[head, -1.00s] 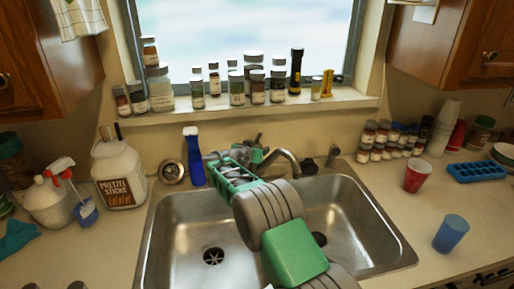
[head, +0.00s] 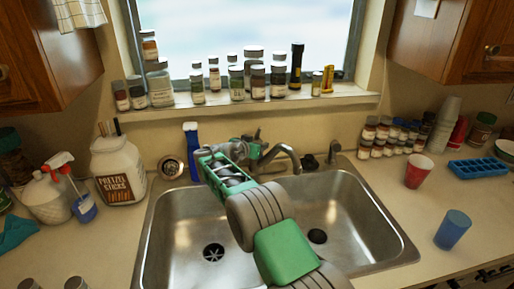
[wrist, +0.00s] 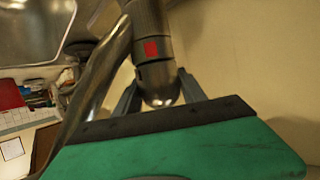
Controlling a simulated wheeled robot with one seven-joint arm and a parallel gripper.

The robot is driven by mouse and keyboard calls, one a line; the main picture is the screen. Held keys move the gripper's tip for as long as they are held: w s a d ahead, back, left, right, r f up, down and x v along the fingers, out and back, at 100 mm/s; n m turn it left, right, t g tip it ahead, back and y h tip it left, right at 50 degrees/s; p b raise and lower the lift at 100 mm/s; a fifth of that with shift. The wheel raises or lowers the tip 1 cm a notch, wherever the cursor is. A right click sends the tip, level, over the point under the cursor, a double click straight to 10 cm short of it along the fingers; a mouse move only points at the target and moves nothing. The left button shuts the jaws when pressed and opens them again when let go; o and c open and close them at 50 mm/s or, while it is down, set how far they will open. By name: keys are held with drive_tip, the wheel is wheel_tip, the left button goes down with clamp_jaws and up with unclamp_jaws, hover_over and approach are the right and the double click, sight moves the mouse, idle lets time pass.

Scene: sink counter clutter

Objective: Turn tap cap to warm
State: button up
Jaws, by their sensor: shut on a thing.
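The metal tap stands behind the sink, its curved spout (head: 287,152) reaching right in the head view. In the wrist view the tap's column and cap (wrist: 153,68) show close up, with a red mark on the side and a rounded metal end. My gripper (head: 257,149) is at the tap's top in the head view. In the wrist view my gripper (wrist: 160,92) has one finger on each side of the tap cap and is shut on it. The spout (wrist: 98,90) passes just left of the fingers. My own arm partly hides the tap's base in the head view.
The double sink (head: 181,235) lies below my arm. A blue-handled brush (head: 192,150) stands left of the tap, and a dark fitting (head: 309,160) stands right of it. Jars line the window sill (head: 250,104) above. A red cup (head: 418,172) and blue cup (head: 452,230) stand at right.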

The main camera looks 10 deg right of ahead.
drive_tip(key=shift+m+g, duration=0.3)
drive_tip(key=o, duration=1.1)
drive_tip(key=shift+a, duration=0.1)
drive_tip(key=shift+h, duration=0.3)
drive_tip(key=b+v, duration=0.2)
drive_tip(key=v, duration=0.5)
drive_tip(key=shift+s+a+r, duration=0.15)
drive_tip(key=shift+s+r, duration=0.05)
drive_tip(key=shift+s, duration=0.15)
